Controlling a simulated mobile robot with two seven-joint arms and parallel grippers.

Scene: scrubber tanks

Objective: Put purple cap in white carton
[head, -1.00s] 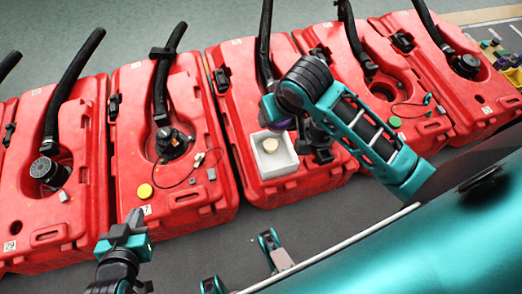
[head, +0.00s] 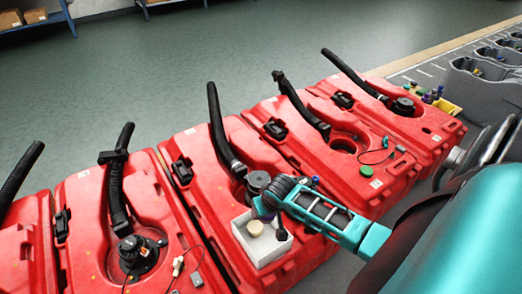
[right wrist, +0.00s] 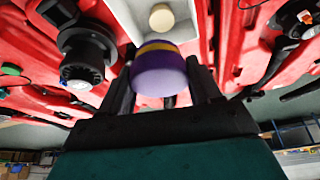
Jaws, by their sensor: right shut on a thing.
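The purple cap (right wrist: 160,72), with a yellow band, is between the fingers of my right gripper (right wrist: 162,80). The carton stands open on a red tank and holds a beige round cap (head: 255,228). In the right wrist view the carton (right wrist: 127,18) and the beige cap (right wrist: 161,18) lie just beyond the purple cap. My left gripper is out of view.
Several red tanks with black hoses stand in a row. A black cap (head: 258,181) sits on the carton's tank, close behind the gripper. The tank to the right has an open neck (head: 343,145) and a green cap (head: 366,170). Open floor (head: 230,60) lies behind.

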